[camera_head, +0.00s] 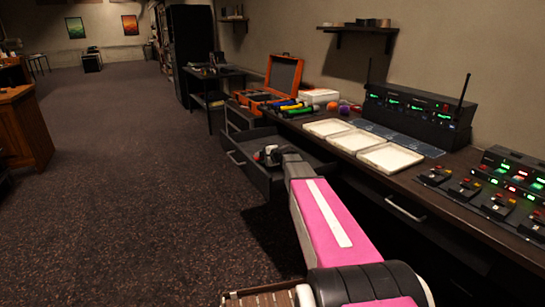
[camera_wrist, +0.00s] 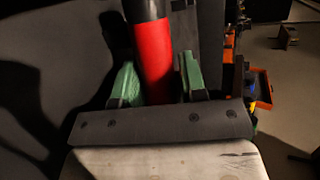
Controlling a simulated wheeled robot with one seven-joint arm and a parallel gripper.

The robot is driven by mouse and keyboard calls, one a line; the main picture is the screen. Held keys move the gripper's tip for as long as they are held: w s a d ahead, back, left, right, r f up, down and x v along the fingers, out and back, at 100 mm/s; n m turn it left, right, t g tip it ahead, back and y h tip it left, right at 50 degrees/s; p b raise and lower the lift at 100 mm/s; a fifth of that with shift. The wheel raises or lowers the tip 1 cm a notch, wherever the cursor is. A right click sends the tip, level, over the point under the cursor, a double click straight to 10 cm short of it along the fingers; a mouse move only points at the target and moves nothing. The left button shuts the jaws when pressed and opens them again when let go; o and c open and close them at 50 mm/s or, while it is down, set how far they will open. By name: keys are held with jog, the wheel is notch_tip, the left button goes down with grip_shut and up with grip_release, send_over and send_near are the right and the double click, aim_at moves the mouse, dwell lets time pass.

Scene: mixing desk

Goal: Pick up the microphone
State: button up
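A microphone with a red band and black body (camera_wrist: 153,55) stands out between my gripper's two green fingers in the wrist view. My gripper (camera_wrist: 158,78) is open around it, with narrow gaps beside the band. In the head view my gripper (camera_head: 270,153) is over the open grey drawer (camera_head: 262,181) under the desk, and a small red part shows beside it. My arm hides part of the drawer there. The microphone's lower end is hidden behind my gripper's base in the wrist view.
An orange open case (camera_head: 284,76) and several coloured handheld items (camera_head: 287,107) are on the desk behind the drawer. White trays (camera_head: 356,140) and a black receiver with antennas (camera_head: 418,112) stand to the right. The carpet at left is clear.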

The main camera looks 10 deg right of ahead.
grip_shut()
notch_tip(320, 180, up, 10)
jog(key=shift+f, duration=0.2)
jog(key=s+r+m+t+h, duration=0.1)
jog(key=s+r+m+h, duration=0.25)
jog(key=r, duration=0.75)
jog(key=s+r+m+t+h, duration=0.1)
jog(key=s+r+m+h, duration=0.25)
jog(key=r, duration=0.65)
jog(key=w+f+n+y, duration=0.2)
jog(key=f, duration=0.5)
jog(key=w+f+n+g+y, duration=0.1)
jog(key=w+f+n+y, duration=0.1)
jog(key=f, duration=0.4)
jog(key=w+f+n+g+y, duration=0.1)
jog(key=w+f+n+y, duration=0.2)
jog(key=f, duration=0.4)
jog(key=shift+f, duration=0.3)
